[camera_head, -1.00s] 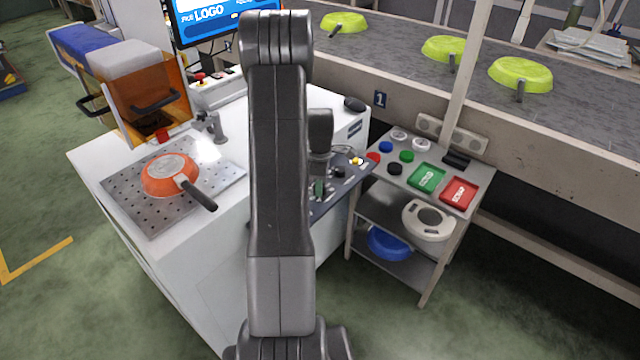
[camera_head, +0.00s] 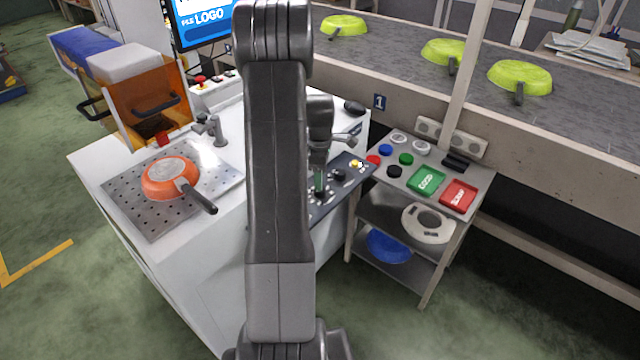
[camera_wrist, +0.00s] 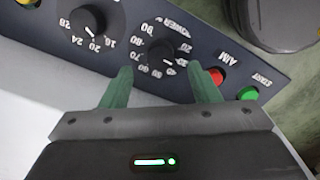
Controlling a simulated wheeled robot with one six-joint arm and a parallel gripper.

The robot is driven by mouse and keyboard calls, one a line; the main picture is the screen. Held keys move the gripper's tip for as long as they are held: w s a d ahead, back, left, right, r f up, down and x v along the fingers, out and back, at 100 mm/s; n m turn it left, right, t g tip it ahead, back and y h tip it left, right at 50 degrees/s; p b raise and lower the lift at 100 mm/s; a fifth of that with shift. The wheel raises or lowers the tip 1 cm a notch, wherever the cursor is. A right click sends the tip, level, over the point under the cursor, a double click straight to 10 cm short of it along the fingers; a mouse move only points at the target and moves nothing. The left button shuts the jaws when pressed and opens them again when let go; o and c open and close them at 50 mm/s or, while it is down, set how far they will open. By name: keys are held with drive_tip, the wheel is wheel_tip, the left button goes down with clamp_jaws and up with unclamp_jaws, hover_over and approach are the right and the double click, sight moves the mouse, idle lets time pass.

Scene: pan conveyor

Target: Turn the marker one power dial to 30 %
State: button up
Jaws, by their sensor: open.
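The power dial (camera_wrist: 161,54) is a round black knob on a dark panel (camera_wrist: 272,72), ringed by white numbers and the word POWER. Its pale pointer mark seems to face the lower right, around the 30 to 40 marks, but I cannot read it exactly. My gripper (camera_wrist: 160,72) is open, its two green fingers apart on either side of the dial's lower part in the wrist view. I see no contact with the knob. In the head view my gripper (camera_head: 319,182) hangs over the panel, partly hidden by my arm.
An orange pan (camera_head: 168,177) lies on the perforated plate (camera_head: 150,220). A button shelf (camera_head: 478,172) stands to the right.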

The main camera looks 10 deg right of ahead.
wheel_tip(320, 180, up, 9)
idle(0.5)
wheel_tip(320, 180, down, 14)
drive_tip(key=shift+r, duration=0.1)
idle(0.5)
drive_tip(key=shift+r, duration=0.1)
drive_tip(key=shift+f, duration=0.2)
drive_tip(key=m, duration=0.4)
drive_tip(key=shift+r+m, duration=0.15)
drive_tip(key=shift+m, duration=0.25)
drive_tip(key=m+p, duration=0.1)
drive_tip(key=m, duration=0.4)
drive_tip(key=m+p, duration=0.2)
drive_tip(key=m, duration=0.3)
drive_tip(key=shift+m, duration=0.4)
drive_tip(key=shift+m+p, duration=1.2)
drive_tip(key=shift+m, duration=1)
